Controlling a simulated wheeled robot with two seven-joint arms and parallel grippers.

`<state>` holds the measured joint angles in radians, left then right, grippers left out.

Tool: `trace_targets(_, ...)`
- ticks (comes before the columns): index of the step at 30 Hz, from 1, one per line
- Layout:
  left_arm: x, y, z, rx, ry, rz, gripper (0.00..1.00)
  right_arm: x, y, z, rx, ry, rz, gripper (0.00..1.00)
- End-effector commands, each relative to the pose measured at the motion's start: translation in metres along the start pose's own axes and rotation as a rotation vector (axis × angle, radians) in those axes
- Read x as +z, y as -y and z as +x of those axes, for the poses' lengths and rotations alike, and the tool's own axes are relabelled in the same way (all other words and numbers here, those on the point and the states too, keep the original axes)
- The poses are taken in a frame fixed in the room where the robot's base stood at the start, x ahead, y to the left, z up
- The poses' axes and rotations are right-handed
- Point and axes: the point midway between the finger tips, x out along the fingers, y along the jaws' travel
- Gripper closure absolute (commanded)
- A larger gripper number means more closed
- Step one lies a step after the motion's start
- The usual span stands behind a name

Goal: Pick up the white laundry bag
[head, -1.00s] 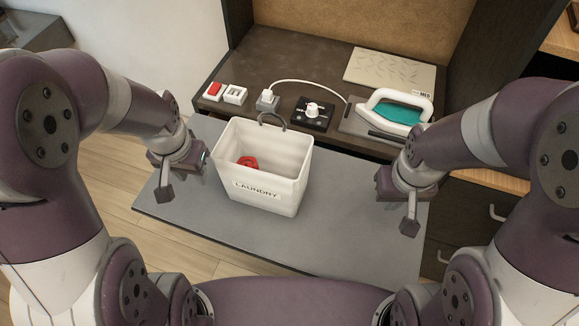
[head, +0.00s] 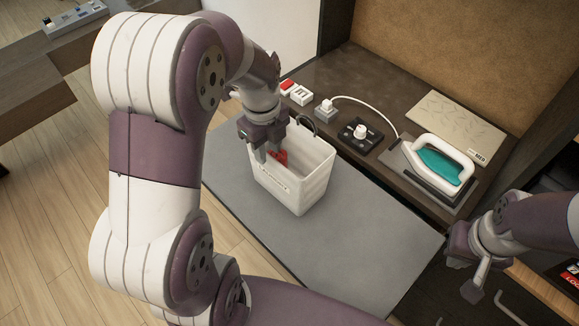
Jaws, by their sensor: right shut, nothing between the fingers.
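The white laundry bag (head: 310,183) is an open-topped bin with dark lettering on its front and a grey handle at its back rim. It stands upright on a grey board. A red item (head: 279,156) shows inside it. My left gripper (head: 266,155) is at the bag's left rim, with its fingers apart and pointing down. It hides part of that rim, and I cannot tell whether it touches it. My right gripper (head: 475,279) is shut and empty, off to the right of the board's edge, well apart from the bag.
The grey board (head: 345,245) is clear right of the bag.

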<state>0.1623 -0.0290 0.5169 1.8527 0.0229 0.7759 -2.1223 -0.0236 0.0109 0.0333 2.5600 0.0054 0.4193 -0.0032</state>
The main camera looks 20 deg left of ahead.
Motion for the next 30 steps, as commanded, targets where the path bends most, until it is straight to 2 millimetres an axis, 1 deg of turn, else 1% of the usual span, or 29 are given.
trace_targets(1, -0.001, -0.001, 0.010, 0.004, -0.003, 0.000, 0.66, 0.000, 0.000, -0.003, 0.000, 0.000, 0.000, 1.00)
trace_targets(3, -0.001, 0.000, 0.023, 0.003, -0.002, -0.001, 0.66, 0.000, 0.000, -0.004, 0.000, 0.000, 0.000, 1.00)
trace_targets(8, -0.002, 0.000, 0.042, 0.002, -0.001, -0.001, 0.66, -0.001, 0.000, -0.007, 0.000, 0.000, 0.000, 1.00)
trace_targets(12, -0.007, 0.002, 0.067, 0.003, -0.002, 0.000, 0.66, -0.002, 0.000, -0.017, 0.000, 0.000, 0.000, 1.00)
trace_targets(15, -0.006, 0.003, 0.084, 0.002, -0.001, -0.002, 0.66, -0.002, 0.000, -0.017, 0.000, 0.000, 0.000, 1.00)
trace_targets(18, -0.006, 0.003, 0.090, -0.001, 0.001, -0.002, 0.66, -0.002, 0.000, -0.017, 0.000, 0.000, 0.000, 1.00)
trace_targets(23, -0.006, 0.003, 0.090, -0.002, 0.001, -0.003, 0.66, -0.002, 0.000, -0.016, 0.000, 0.000, 0.000, 1.00)
trace_targets(26, -0.006, 0.003, 0.090, -0.002, 0.001, -0.003, 0.95, -0.002, 0.000, -0.016, 0.000, 0.000, 0.000, 1.00)
trace_targets(27, -0.006, 0.003, 0.090, -0.002, 0.001, -0.003, 1.00, -0.002, 0.000, -0.016, 0.000, 0.000, 0.000, 1.00)
trace_targets(30, -0.006, 0.003, 0.090, -0.002, 0.001, -0.003, 1.00, -0.002, 0.000, -0.016, 0.000, 0.000, 0.000, 1.00)
